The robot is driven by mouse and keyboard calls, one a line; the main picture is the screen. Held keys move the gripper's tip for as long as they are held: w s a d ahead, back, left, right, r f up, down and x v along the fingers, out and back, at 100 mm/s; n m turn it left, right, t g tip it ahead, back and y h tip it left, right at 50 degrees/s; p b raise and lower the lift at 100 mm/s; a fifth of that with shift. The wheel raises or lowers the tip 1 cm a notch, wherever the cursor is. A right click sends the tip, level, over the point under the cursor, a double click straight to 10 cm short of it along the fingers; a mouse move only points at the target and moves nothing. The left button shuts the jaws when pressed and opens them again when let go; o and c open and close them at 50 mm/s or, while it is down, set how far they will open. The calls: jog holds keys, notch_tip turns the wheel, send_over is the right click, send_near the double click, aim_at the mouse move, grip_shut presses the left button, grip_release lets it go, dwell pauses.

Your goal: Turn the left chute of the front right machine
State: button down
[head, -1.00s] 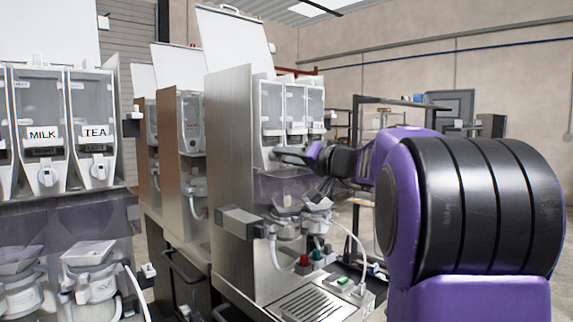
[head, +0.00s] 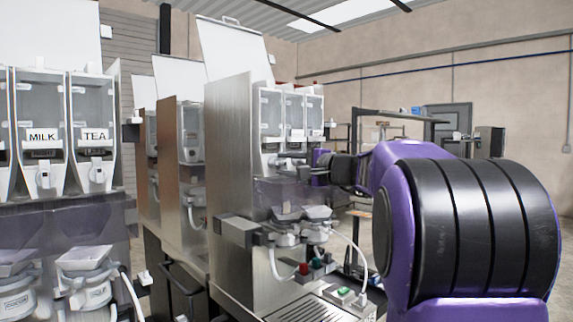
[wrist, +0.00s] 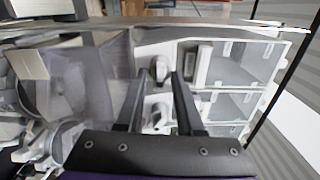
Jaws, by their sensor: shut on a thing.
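The front right machine (head: 228,190) is a tall steel dispenser with three clear canisters side by side. Its left chute (wrist: 159,70) is a pale knob at the foot of the top canister in the wrist view, which is turned sideways. My gripper (wrist: 158,80) has its two dark fingers on either side of this chute, shut on it. The middle chute (wrist: 158,113) shows below it in the wrist view, between the fingers nearer the palm. In the head view my gripper (head: 302,172) is in front of the canister feet, and the left chute is hard to make out there.
Below the chutes are a smoky clear guard (wrist: 85,80) and mixing bowls (head: 287,217). A drip grille (head: 305,312) and buttons (head: 345,293) are lower down. Another machine (head: 66,135) with MILK and TEA labels stands at the left.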

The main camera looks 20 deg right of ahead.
jog(key=m+p, duration=0.1)
jog(key=m, duration=0.3)
jog(key=shift+m, duration=0.4)
dwell(0.4)
jog(key=c, duration=0.9)
grip_release()
jog(key=shift+f, duration=0.1)
jog(key=shift+s, duration=0.1)
